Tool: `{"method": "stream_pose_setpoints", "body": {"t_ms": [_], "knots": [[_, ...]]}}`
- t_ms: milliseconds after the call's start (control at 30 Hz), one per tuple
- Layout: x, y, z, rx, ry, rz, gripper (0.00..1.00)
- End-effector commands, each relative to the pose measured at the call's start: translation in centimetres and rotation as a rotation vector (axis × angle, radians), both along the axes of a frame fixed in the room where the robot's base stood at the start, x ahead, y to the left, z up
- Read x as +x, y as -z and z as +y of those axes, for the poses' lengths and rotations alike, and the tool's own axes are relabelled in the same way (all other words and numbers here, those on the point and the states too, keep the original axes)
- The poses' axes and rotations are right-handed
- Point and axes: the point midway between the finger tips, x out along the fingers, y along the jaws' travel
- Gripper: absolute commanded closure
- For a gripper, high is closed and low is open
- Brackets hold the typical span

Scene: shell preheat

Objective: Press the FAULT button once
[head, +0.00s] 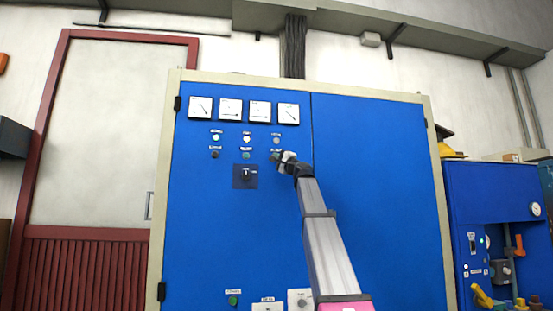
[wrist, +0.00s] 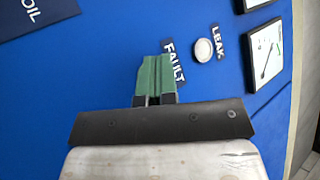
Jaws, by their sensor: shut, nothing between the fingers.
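The blue cabinet door (head: 230,230) carries a row of lamps and a row of buttons below its gauges. In the wrist view the FAULT label (wrist: 173,62) is partly visible right beside my gripper (wrist: 155,78). My gripper's green fingers are together with nothing held. They cover the area beside the label, and the FAULT button itself is hidden there. In the head view my gripper (head: 278,156) is at the right end of the button row. I cannot tell whether the fingertips touch the panel.
A white LEAK lamp (wrist: 203,50) is close to the FAULT label. A white-faced gauge (head: 289,114) is the rightmost of several above. A dark selector plate (head: 237,182) lies lower left of my gripper. The right cabinet door (head: 380,190) is bare.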

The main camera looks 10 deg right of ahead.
Motion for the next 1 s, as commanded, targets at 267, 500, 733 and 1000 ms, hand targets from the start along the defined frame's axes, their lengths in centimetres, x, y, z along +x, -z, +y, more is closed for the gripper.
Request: {"method": "stream_pose_setpoints", "body": {"t_ms": [267,500,733,1000], "knots": [[0.3,0.0,0.0,0.000,0.000,0.000,1.00],[0.4,0.0,0.0,0.000,0.000,0.000,1.00],[0.2,0.0,0.0,0.000,0.000,0.000,1.00],[-1.1,0.0,0.0,0.000,0.000,0.000,1.00]]}}
